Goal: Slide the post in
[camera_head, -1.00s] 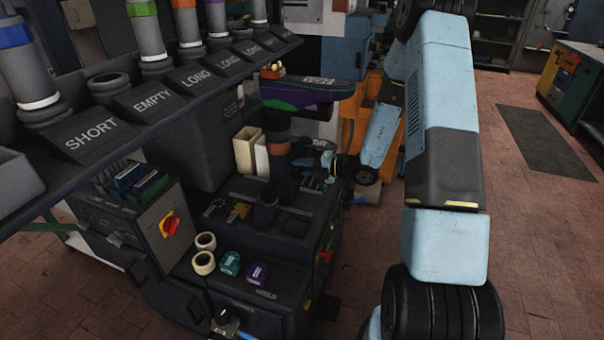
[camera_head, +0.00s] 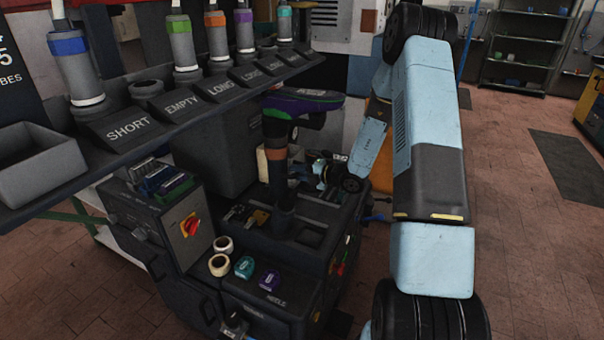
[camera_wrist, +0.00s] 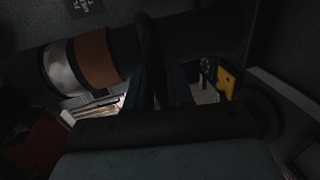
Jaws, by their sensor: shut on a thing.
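The dark post (camera_head: 282,180) with an orange-brown band stands roughly upright over the press deck. A shoe form (camera_head: 305,103) in purple, green and black is at its top. My gripper (camera_head: 303,172) reaches in from the right and is shut on the post. The post's lower end lines up with the dark round socket (camera_head: 284,218) on the deck. I cannot tell how far, if at all, it is inside. In the dim wrist view, the post (camera_wrist: 97,62) lies across the upper left with its brown and pale bands, by my dark fingers (camera_wrist: 163,85).
A labelled rack (camera_head: 205,90) with several upright tubes overhangs the press at left. A red-and-yellow switch (camera_head: 190,225) is on the left box. Cream rings (camera_head: 220,265), a teal piece (camera_head: 244,267) and a purple piece (camera_head: 269,280) sit at the front. Open floor lies right.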

